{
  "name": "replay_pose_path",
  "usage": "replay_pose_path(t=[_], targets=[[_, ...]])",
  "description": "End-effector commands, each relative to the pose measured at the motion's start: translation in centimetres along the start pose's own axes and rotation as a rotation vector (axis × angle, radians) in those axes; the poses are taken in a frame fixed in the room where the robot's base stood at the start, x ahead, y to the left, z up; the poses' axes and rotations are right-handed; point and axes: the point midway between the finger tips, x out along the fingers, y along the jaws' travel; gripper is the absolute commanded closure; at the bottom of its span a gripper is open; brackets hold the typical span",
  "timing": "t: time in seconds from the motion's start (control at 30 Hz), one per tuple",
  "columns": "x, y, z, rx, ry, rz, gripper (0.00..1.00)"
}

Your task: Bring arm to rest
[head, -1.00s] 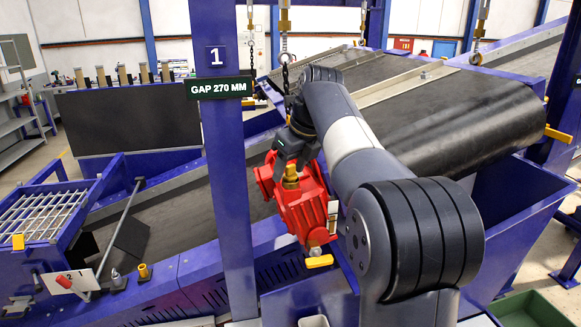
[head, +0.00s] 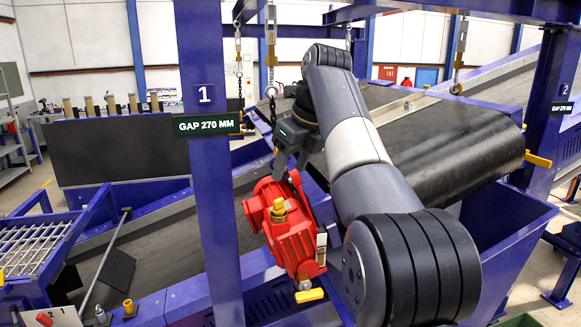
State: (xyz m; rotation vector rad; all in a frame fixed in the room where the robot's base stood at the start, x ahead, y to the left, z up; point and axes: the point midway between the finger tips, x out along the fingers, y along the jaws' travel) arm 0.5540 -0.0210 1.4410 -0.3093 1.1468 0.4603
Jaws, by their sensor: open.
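My arm reaches from the lower right up over the conveyor and bends down to my gripper (head: 289,158). The dark gripper is open, with its fingers pointing down. It is just above the red motor-like housing (head: 290,230), which has a brass-yellow fitting (head: 279,207) on its face. The fingers appear apart from the fitting, with nothing visible between them. A yellow handle (head: 309,295) sits at the housing's lower end. My arm hides part of the belt behind it.
A blue post (head: 212,250) with a "GAP 270 MM" sign (head: 208,123) stands left of the gripper. The black-belted magnet unit (head: 450,135) hangs on chains behind my arm. A grating (head: 30,245) and a lever (head: 105,262) are at left.

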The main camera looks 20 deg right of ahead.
Motion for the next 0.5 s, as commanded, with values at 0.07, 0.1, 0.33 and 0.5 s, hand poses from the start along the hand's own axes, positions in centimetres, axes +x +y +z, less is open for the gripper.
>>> replay_pose_path(t=[0.07,0.1,0.33,0.5], targets=[[0.0,0.0,0.0,0.0,0.0,0.0,0.47],[0.1,0.0,0.0,0.0,0.0,0.0,0.47],[2.2,0.0,-0.1,0.0,0.001,0.002,0.47],[5.5,0.1,-0.1,-0.001,0.003,0.003,0.47]])
